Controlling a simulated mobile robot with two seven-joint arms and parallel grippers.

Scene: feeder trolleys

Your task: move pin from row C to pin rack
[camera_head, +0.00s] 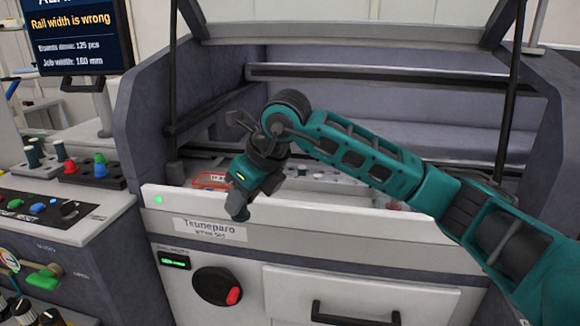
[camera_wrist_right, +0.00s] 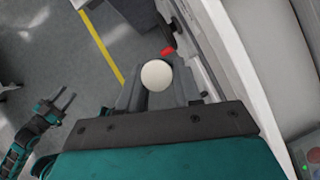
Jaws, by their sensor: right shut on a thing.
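My right gripper (camera_head: 238,207) hangs pointing down in front of the machine's white front edge, above the panel with the red-tipped knob. In the right wrist view it is shut on a pin (camera_wrist_right: 156,75), seen as a round white end between the fingers (camera_wrist_right: 158,88). The pin cannot be made out in the head view. A dark rack (camera_head: 110,181) with red, blue and green pieces stands on the counter at left; I cannot tell whether it is the pin rack. Row C is not readable. My left gripper (camera_wrist_right: 62,100) shows open and empty in the wrist view.
The open machine (camera_head: 210,252) has a raised cover and round pale pieces inside, partly hidden by my right arm. A control counter (camera_head: 85,232) with knobs and a green handle stands at left. A screen (camera_head: 75,35) reads "Rail width is wrong".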

